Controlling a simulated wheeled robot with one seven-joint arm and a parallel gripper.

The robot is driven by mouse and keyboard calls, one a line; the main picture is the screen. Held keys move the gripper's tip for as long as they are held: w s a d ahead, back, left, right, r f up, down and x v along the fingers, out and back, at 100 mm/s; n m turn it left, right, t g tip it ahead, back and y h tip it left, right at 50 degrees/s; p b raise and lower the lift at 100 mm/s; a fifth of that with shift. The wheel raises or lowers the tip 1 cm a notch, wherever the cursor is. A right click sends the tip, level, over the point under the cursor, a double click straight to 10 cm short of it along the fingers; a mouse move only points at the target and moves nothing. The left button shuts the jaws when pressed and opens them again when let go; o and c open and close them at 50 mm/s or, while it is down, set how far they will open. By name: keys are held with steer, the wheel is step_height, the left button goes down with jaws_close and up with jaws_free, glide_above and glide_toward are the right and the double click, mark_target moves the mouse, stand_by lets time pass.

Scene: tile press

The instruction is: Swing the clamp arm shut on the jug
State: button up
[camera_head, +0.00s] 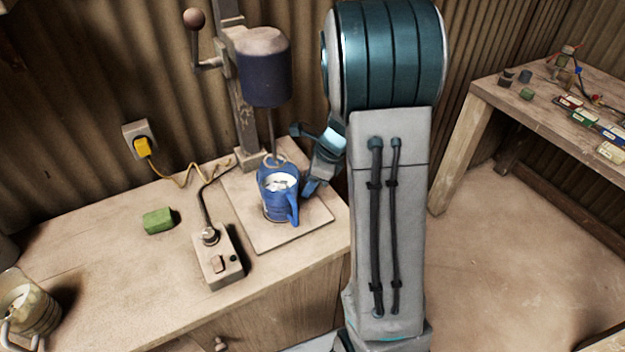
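The blue jug (278,183) stands upright on the flat base plate (292,236) of a stand mixer, under its dark motor head (264,80). Its handle faces front right and pale contents show inside. A thin shaft runs down from the head towards the jug. A small yellowish ring-like part (277,161) shows at the jug's back rim; I cannot tell whether it belongs to the clamp arm. My gripper (313,163) is just right of the jug, partly hidden behind my arm. I cannot tell whether it touches anything or how its fingers stand.
A switch box (218,258) with a dark cable stands left of the plate. A lever with a ball knob (194,18) sticks out from the column. A second table (505,95) stands right.

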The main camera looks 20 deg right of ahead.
steer(key=shift+r, duration=0.1)
steer(key=v, duration=1.3)
steer(key=shift+r, duration=0.3)
steer(key=shift+s+d, duration=0.1)
